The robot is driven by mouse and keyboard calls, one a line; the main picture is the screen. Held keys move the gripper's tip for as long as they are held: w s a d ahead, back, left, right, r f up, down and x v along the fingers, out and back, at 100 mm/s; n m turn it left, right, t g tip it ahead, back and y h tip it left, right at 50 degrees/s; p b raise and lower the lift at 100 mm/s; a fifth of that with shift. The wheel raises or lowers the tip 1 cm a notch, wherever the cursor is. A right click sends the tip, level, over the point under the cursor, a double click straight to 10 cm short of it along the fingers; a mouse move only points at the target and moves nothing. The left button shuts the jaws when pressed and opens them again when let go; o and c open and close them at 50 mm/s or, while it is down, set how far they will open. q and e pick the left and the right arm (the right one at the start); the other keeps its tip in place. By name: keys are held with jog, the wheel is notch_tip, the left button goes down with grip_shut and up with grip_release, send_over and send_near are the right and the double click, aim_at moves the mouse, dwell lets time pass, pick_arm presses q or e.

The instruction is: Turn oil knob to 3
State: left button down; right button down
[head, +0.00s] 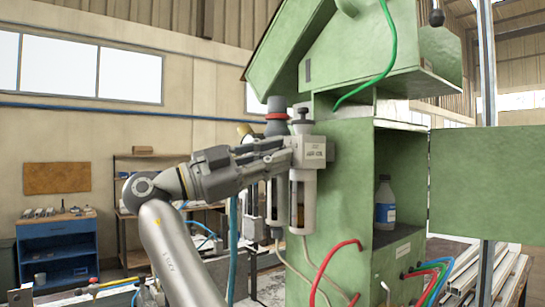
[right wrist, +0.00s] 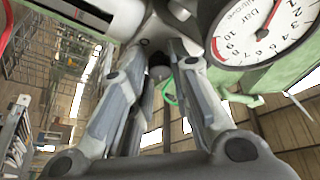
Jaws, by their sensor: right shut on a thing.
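A grey air service unit (head: 310,152) is mounted on the left side of a green machine housing, with a clear bowl (head: 297,200) below. A small dark-topped knob (head: 302,114) stands on top of it. My right gripper (head: 284,150) reaches in from the left, its fingertips at the unit's head, below that top knob. In the right wrist view the fingers (right wrist: 172,52) close around a small dark round part (right wrist: 160,72), which I take to be the oil knob; the fingers partly hide it. No number scale on it is readable. My left gripper is not in view.
A pressure gauge (right wrist: 262,28) sits close beside the fingers. A red-ringed fitting (head: 277,116) stands left of the top knob. An open green cabinet (head: 400,240) holds a bottle (head: 385,204). Red hoses (head: 330,262) hang in front. A blue tool cabinet (head: 57,250) stands far left.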

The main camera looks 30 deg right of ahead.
jog(key=c, duration=1.3)
grip_release()
